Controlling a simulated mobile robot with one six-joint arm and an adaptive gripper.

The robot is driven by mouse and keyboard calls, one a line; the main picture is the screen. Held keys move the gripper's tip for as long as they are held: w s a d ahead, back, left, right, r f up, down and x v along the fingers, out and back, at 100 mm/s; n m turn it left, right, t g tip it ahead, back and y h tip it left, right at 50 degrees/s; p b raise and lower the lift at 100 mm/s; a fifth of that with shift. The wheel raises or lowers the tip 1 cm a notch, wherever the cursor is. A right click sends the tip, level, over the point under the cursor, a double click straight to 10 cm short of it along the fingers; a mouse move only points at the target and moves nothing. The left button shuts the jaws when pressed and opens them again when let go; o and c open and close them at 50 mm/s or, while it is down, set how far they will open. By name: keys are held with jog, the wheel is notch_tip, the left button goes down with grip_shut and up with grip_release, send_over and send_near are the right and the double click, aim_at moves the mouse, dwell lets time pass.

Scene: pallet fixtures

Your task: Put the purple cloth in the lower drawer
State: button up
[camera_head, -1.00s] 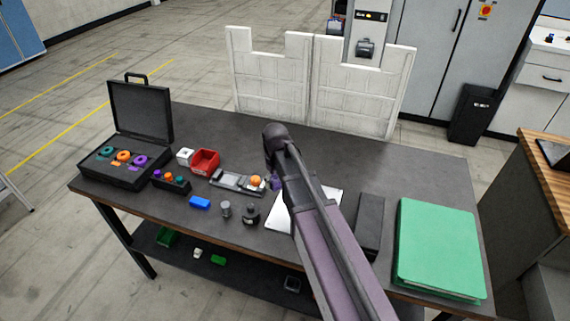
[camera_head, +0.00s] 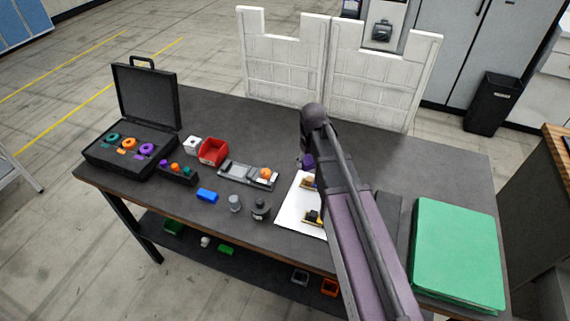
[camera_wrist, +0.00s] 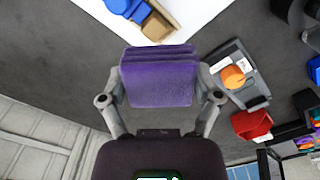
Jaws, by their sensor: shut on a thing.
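The purple cloth (camera_wrist: 158,82) is folded into a thick, layered pad and sits between the fingers of my gripper (camera_wrist: 160,76) in the wrist view. The gripper is shut on it. In the head view a small part of the cloth (camera_head: 307,161) shows below my wrist, and my arm hides most of the gripper. The cloth is above the dark table, beside the white board. I cannot make out the lower drawer; a pale cabinet (camera_head: 547,85) is cut off at the right edge.
The dark table (camera_head: 235,125) holds an open black case (camera_head: 148,95), a red bin (camera_head: 213,151), a grey tray (camera_head: 236,174), a white board (camera_head: 292,212) with small parts, and a green folder (camera_head: 458,252). White panels (camera_head: 285,60) stand behind. The table's back middle is clear.

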jog(key=shift+w, duration=0.1)
jog(key=w+a+f+n+b, duration=0.1)
jog(key=w+a+n, duration=0.5)
jog(key=w+n, duration=0.1)
jog(key=shift+w+n, duration=0.2)
jog(key=shift+n, duration=0.7)
jog(key=b, duration=0.6)
send_over(291, 171)
jog(key=f, duration=0.6)
jog(key=shift+a+f, duration=0.2)
jog(key=shift+d+f+b, duration=0.1)
jog(key=shift+f+b, duration=1.75)
jog(key=shift+b, duration=0.2)
jog(key=shift+f, duration=0.15)
